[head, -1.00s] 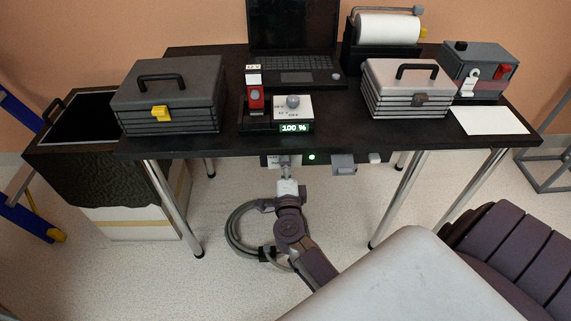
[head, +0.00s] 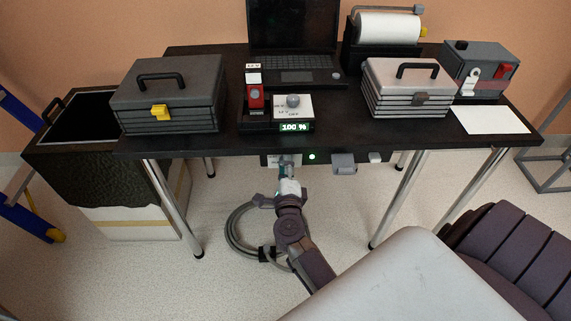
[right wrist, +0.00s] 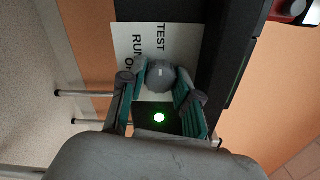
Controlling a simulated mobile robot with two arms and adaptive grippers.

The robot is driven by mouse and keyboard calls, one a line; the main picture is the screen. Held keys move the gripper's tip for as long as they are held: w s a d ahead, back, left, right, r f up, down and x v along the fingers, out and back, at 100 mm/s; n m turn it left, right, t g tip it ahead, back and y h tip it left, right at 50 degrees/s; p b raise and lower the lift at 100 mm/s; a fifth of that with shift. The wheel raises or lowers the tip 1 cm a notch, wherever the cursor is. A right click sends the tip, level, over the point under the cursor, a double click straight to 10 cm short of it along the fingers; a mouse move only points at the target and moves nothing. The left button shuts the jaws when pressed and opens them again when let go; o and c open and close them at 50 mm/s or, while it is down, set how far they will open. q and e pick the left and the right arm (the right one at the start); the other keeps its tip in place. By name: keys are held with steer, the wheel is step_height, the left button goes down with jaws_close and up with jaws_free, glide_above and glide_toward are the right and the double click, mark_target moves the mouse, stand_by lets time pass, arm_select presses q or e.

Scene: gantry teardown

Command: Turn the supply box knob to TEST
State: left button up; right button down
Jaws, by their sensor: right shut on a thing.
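The supply box (head: 268,160) hangs under the front edge of the table, with a lit green lamp (head: 311,156). In the right wrist view its white label (right wrist: 128,45) reads TEST, RUN and a partly hidden third word, seen sideways. The round grey knob (right wrist: 162,75) has a small pale mark on its face; which word it points to I cannot tell. My right gripper (head: 286,173) is at the box from below, its teal fingers on both sides of the knob and shut on it. My left gripper is not in view.
The black table (head: 330,128) above carries a dark toolbox (head: 175,85), a light toolbox (head: 405,95), a laptop (head: 293,35) and a charger reading 100 % (head: 294,127). A grey block (head: 344,163) hangs right of the lamp. Table legs (head: 400,200) stand on both sides.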

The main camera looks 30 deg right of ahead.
steer(key=c, duration=0.8)
jaws_free()
steer(key=shift+v, duration=4.05)
steer(key=shift+w+f, duration=0.1)
